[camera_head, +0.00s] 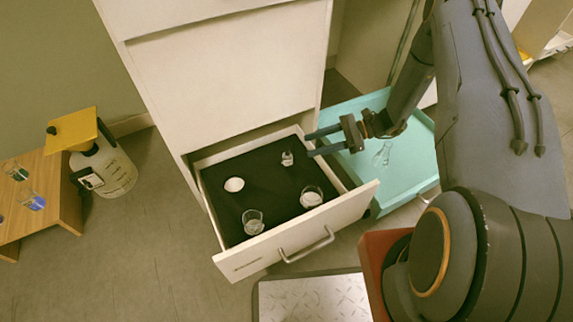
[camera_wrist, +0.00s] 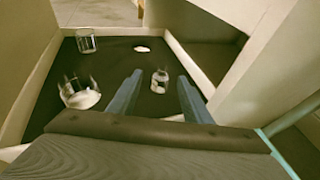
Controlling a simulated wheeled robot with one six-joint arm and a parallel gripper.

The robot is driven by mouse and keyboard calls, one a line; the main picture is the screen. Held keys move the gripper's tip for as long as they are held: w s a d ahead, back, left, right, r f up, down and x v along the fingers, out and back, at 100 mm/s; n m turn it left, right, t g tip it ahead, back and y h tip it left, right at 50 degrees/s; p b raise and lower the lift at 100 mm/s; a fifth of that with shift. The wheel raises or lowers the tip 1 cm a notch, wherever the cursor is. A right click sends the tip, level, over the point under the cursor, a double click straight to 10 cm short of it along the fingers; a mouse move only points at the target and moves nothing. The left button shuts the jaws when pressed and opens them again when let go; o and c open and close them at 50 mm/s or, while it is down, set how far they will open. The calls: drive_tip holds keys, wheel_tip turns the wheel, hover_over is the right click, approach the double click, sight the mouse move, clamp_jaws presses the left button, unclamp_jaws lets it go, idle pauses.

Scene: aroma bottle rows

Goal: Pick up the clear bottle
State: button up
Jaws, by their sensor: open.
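A small clear bottle (camera_head: 287,158) stands on the black floor of the open white drawer (camera_head: 320,225), near its right wall. In the wrist view the bottle (camera_wrist: 159,81) shows in the gap between my fingers, beyond the tips. My gripper (camera_head: 309,143) is open and empty, reaching in from the right over the drawer's right edge. Its two blue fingers also show in the wrist view (camera_wrist: 160,76), one on each side of the bottle and apart from it.
Two clear glasses (camera_head: 253,221) (camera_head: 311,197) and a small white piece (camera_head: 234,184) are in the same drawer. A teal tray (camera_head: 413,172) with a clear flask-like item (camera_head: 383,153) lies right. A wooden stand (camera_head: 40,200) and white jug (camera_head: 105,170) are left.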

sight(290, 153)
drive_tip(key=shift+w+d+f, duration=0.1)
drive_tip(key=shift+w+f, duration=0.15)
drive_tip(key=shift+f, duration=0.45)
drive_tip(key=shift+a+f, duration=0.2)
drive_tip(key=b+x, duration=0.1)
drive_tip(key=x, duration=0.1)
drive_tip(key=b+x, duration=0.1)
drive_tip(key=x, duration=0.2)
drive_tip(key=b+x, duration=0.1)
drive_tip(key=x, duration=0.1)
drive_tip(key=shift+a+r, duration=0.25)
drive_tip(key=shift+a, duration=0.05)
clamp_jaws()
